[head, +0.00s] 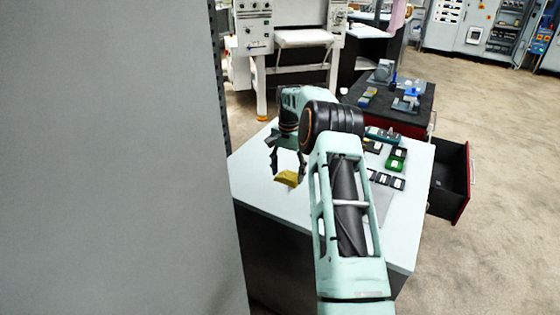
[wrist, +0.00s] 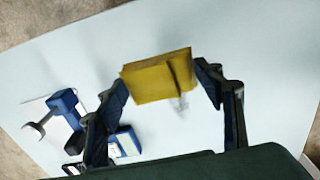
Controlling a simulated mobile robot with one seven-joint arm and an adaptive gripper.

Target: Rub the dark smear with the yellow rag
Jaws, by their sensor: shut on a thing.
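The yellow rag (head: 287,178) is between the fingers of my gripper (head: 288,174), low over the pale table. In the wrist view the rag (wrist: 150,82) is a folded yellow block. The fingertips of my gripper (wrist: 160,74) press on its two sides, so the gripper is shut on it. A small faint grey mark (wrist: 181,103) shows on the tabletop beside the rag's near edge; I cannot tell whether it is the smear or a shadow. No other dark smear is visible. Whether the rag touches the table is unclear.
The pale table (head: 262,192) is clear around the rag. Several small boxes, one a green box (head: 396,159), stand on its right part behind my arm. A blue item (wrist: 63,104) lies at left in the wrist view. A red drawer (head: 462,185) stands open at right.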

